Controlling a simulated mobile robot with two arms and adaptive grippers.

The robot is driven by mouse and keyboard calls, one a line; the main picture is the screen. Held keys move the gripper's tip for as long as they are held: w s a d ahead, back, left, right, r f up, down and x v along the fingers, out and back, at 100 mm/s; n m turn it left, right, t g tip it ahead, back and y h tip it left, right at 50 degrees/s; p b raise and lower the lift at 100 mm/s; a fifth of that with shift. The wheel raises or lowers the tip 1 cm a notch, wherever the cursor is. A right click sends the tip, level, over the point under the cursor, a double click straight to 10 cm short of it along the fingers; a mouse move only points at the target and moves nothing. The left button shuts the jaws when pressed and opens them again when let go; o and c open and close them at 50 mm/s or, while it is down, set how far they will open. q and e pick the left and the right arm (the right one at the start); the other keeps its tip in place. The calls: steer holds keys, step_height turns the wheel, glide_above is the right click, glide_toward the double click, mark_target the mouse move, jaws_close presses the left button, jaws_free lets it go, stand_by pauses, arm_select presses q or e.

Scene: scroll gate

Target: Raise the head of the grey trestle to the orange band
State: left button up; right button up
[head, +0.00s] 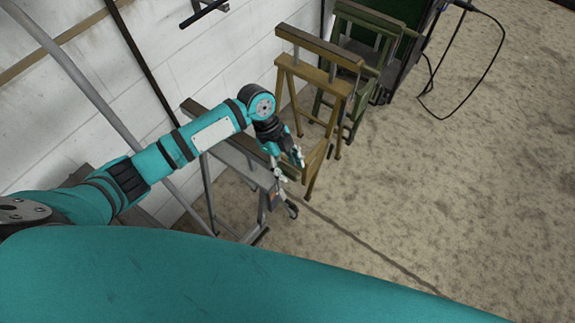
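The grey trestle (232,158) stands by the white wall, partly hidden behind my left arm. Its head runs from upper left toward my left gripper, and its legs reach the floor below. A small orange patch (275,193) shows near its front end; I cannot tell whether it is the orange band. My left gripper (290,169) is above and beside the front end of the grey trestle's head. Its fingers look spread, with nothing seen between them. I cannot tell whether it touches the trestle. My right gripper is not in view.
A yellow-brown wooden trestle (318,70) stands just beyond my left gripper, with a green trestle (368,40) behind it. A black cable (490,70) loops on the floor at upper right. The concrete floor (430,170) to the right is clear.

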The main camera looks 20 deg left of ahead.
arm_select(q)
steer(key=shift+f, duration=0.1)
steer(key=v, duration=1.2)
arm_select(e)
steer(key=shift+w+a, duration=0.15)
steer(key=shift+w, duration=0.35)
arm_select(q)
steer(key=shift+d, duration=0.1)
